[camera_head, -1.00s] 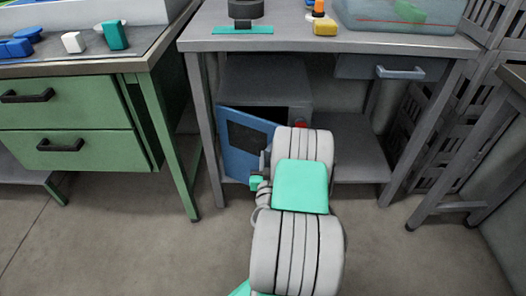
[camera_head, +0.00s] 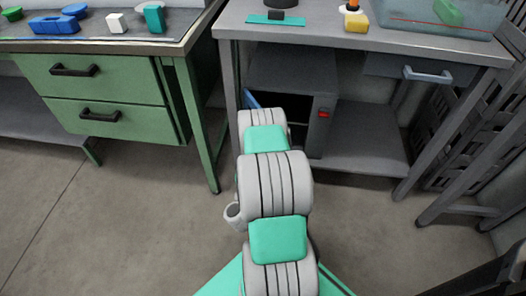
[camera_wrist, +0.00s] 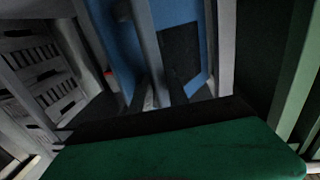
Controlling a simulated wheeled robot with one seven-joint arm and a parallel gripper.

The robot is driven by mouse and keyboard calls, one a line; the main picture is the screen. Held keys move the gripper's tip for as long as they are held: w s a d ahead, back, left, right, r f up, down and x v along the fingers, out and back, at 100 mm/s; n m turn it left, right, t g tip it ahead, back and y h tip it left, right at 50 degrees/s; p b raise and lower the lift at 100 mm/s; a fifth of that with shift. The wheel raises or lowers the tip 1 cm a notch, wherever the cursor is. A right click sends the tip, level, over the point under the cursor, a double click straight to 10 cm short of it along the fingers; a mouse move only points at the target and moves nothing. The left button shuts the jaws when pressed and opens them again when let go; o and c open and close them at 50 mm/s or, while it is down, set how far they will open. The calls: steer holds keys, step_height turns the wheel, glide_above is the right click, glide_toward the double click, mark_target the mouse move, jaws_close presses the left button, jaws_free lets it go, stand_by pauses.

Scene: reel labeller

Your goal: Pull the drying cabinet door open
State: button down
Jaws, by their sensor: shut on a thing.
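The drying cabinet (camera_head: 292,72) is a grey box under the grey workbench. Its blue door stands open at the left side of the cabinet; only a sliver of the door (camera_head: 250,99) shows in the head view, the rest being behind my arm. In the wrist view the blue door (camera_wrist: 122,45) with its dark window is close in front of my gripper (camera_wrist: 160,112). My gripper is shut on the door's handle, with the grip itself mostly hidden. In the head view my arm hides the gripper.
A red part (camera_head: 323,114) is on the cabinet's right front. A bench leg (camera_head: 230,75) stands close left of the door, with a green drawer unit (camera_head: 110,90) beyond. A drawer (camera_head: 420,72) hangs at right. The floor in front is open.

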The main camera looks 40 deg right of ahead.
steer(key=shift+w+r, duration=0.15)
steer(key=shift+w, duration=0.05)
steer(key=c, duration=1.3)
jaws_free()
steer(key=shift+s, duration=0.1)
